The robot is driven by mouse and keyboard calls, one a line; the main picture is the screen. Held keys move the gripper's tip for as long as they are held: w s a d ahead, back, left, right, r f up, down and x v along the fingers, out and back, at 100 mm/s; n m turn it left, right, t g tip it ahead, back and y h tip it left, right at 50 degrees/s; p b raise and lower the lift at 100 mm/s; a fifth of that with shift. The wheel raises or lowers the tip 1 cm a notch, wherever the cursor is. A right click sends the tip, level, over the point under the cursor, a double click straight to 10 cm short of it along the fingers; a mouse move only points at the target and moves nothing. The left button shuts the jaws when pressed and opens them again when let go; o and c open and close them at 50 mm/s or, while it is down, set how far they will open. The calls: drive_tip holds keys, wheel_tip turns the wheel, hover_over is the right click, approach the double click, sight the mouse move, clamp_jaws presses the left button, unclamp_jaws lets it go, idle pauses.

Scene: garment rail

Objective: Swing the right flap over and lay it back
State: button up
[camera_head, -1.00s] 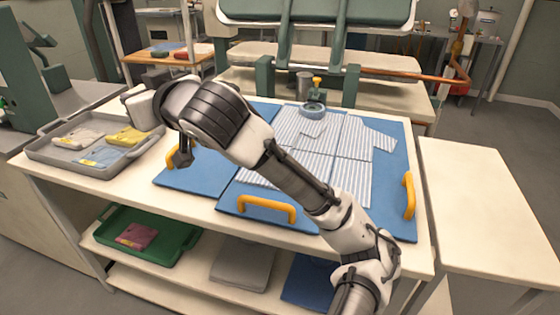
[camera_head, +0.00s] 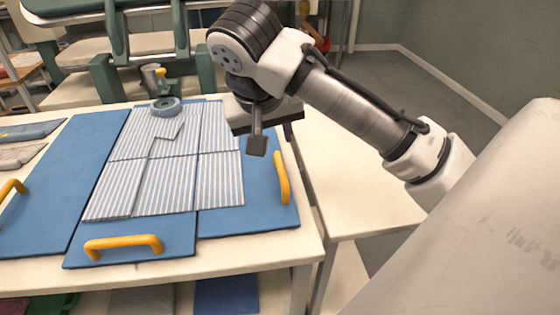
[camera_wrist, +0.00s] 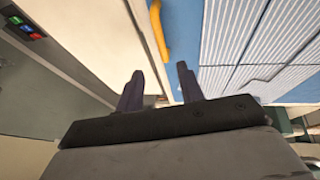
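The right flap (camera_head: 262,205) of the blue folding board lies flat, with its yellow handle (camera_head: 281,178) along the outer edge. A grey-striped shirt (camera_head: 218,182) lies across the middle and right panels. Its right sleeve is hidden behind my arm in the head view. My gripper (camera_head: 257,143) hangs above the back part of the right flap, pointing down. In the wrist view my gripper (camera_wrist: 160,75) has its two fingers apart with nothing between them. The yellow handle (camera_wrist: 158,35) shows beyond the fingertips, not touched.
The left flap (camera_head: 52,185) lies flat, and the bottom flap has a yellow handle (camera_head: 123,244) at the front. A bare side table (camera_head: 350,190) stands to the right. Green press frames stand behind.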

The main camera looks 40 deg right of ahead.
sight(281, 168)
drive_tip(key=p+x, duration=0.1)
drive_tip(key=x, duration=1.1)
drive_tip(key=shift+w+d+f, duration=0.1)
drive_tip(key=shift+f, duration=0.25)
clamp_jaws()
